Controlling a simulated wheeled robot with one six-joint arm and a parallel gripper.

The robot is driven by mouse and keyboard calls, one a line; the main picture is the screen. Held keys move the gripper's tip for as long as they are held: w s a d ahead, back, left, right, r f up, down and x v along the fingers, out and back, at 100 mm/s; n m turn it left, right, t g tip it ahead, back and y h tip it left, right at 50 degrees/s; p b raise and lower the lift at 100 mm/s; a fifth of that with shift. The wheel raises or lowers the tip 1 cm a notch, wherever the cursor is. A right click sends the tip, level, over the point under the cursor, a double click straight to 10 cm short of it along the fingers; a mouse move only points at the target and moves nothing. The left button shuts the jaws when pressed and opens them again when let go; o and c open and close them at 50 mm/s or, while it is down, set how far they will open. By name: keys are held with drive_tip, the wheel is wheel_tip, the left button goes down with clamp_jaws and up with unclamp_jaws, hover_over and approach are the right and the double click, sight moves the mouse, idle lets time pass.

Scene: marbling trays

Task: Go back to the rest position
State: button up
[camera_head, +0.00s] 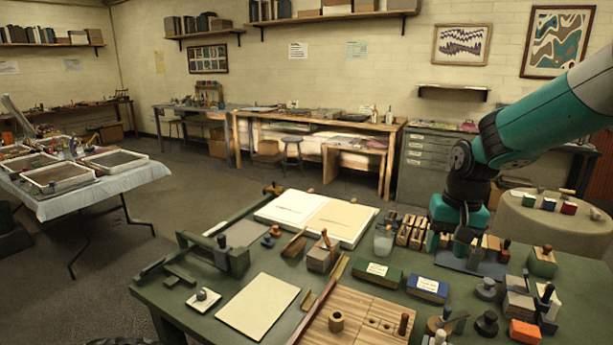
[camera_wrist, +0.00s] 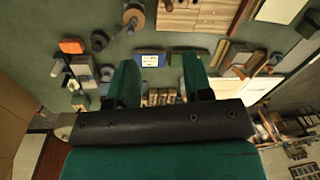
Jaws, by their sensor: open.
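My gripper (camera_head: 462,236) hangs from my teal and black arm at the right of the head view, pointing down over the right back part of the green work table (camera_head: 385,262). In the wrist view its two green fingers stand apart, and my gripper (camera_wrist: 159,78) is open with nothing seen between the tips. A row of small wooden blocks (camera_head: 411,231) stands just left of my gripper; the blocks also show between the finger bases in the wrist view (camera_wrist: 158,97). How high the fingertips are above the table is hard to tell.
A glass jar (camera_head: 383,240), an open white book (camera_head: 318,216) and a slatted wooden board (camera_head: 365,314) lie further left. An orange block (camera_head: 524,332) sits front right. Small tools crowd the right side.

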drive_tip(key=s+a+r+n+y, duration=0.1)
drive_tip(key=s+a+r+n, duration=0.1)
drive_tip(key=s, duration=0.7)
drive_tip(key=s+a+r+n+y, duration=0.1)
drive_tip(key=s+a+r+n, duration=0.2)
drive_tip(key=s+a, duration=0.4)
drive_tip(key=s+a+r+n+y, duration=0.1)
drive_tip(key=s+a+n, duration=0.4)
drive_tip(key=s, duration=0.7)
drive_tip(key=shift+a+r, duration=0.15)
drive_tip(key=shift+r, duration=0.6)
drive_tip(key=shift+s, duration=0.1)
